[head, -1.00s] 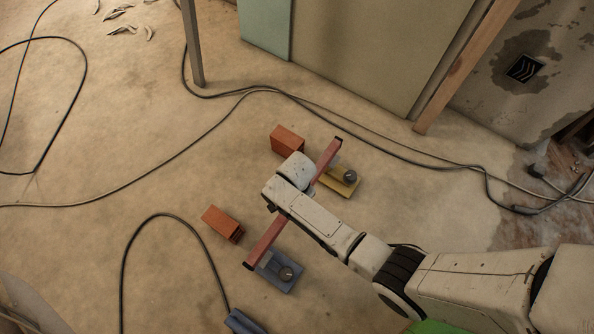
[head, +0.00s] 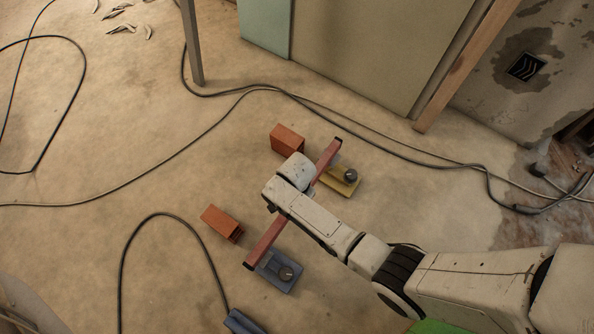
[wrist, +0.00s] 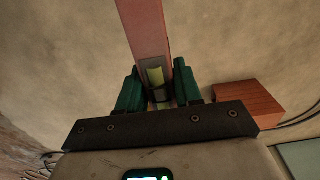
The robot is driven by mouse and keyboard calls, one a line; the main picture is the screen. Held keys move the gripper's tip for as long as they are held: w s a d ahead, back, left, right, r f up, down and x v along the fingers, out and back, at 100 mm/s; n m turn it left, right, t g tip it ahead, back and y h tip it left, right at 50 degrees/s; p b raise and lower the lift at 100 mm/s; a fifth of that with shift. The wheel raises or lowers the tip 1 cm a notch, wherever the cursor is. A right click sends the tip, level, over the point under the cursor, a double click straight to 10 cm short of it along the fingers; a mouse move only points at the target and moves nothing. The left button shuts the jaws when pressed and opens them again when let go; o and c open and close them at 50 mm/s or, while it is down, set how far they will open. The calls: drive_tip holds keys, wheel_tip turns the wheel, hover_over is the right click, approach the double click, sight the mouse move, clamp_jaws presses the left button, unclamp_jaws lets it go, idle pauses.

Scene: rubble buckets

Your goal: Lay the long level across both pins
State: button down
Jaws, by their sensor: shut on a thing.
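The long level is a reddish bar (head: 266,241), which runs slantwise under my wrist in the head view. It also shows in the wrist view (wrist: 146,35), with a yellow-green vial window. My gripper (wrist: 159,92) has green fingers on both sides of the level and is shut on it near its middle. The far end of the level is beside or over the yellow base (head: 341,182). The near end is beside or over the blue base (head: 279,272). Each base carries a grey round knob. I cannot tell whether the level touches the pins, which are largely hidden.
Two orange bricks, one farther (head: 287,139) and one nearer (head: 221,223), lie on the floor left of the level. A brick also shows in the wrist view (wrist: 246,101). Black cables (head: 262,88) cross the floor behind.

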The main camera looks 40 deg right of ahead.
drive_tip(key=shift+f, duration=0.35)
idle(0.4)
drive_tip(key=c, duration=0.7)
unclamp_jaws()
wheel_tip(320, 180, up, 11)
drive_tip(key=p, duration=0.6)
drive_tip(key=shift+f, duration=0.1)
